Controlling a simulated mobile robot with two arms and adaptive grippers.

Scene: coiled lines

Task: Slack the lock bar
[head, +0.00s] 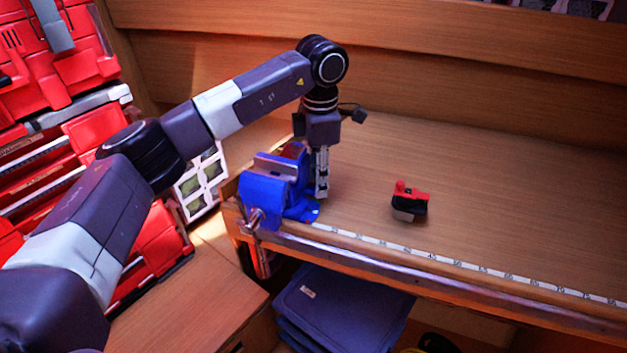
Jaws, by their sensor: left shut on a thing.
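A blue bench vise (262,190) is fixed at the left front corner of the wooden workbench. Its metal jaws face up, and its screw handle hangs at the front. My left gripper (321,191) points straight down at the right side of the vise, low over its blue base. Its fingers are together on something at the vise base, which looks like the lock bar; the bar itself is hidden behind the fingers. My right gripper is not in view.
A small red and black tool (409,202) lies on the bench to the right of the gripper. A measuring strip (450,263) runs along the front edge. Blue bins (340,310) sit below. Red cases (75,65) stand at the left. The bench's right side is clear.

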